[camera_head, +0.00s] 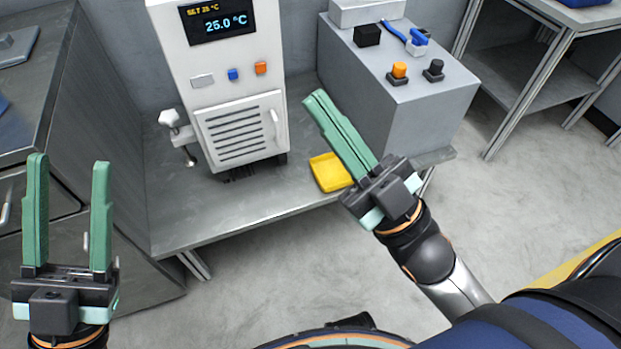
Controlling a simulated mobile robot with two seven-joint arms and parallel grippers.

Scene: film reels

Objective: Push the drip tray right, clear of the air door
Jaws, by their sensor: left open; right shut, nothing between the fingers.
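The yellow drip tray (327,175) sits on the metal bench, right of the front of the white machine. The air door (243,128) is the louvred white panel with a handle, low on the machine's front, and it looks closed. My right gripper (318,98) is shut and empty. Its fingers reach up and left past the tray's right side and hide part of it; I cannot tell whether they touch it. My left gripper (70,165) is open and empty at the far left, well away from the tray.
The white machine (178,60) shows 25.0 °C. A grey control box (415,105) with knobs stands behind and right of the tray. A white clamp-like fitting (178,130) is on the machine's left side. The bench top (215,205) is bare in front of the machine.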

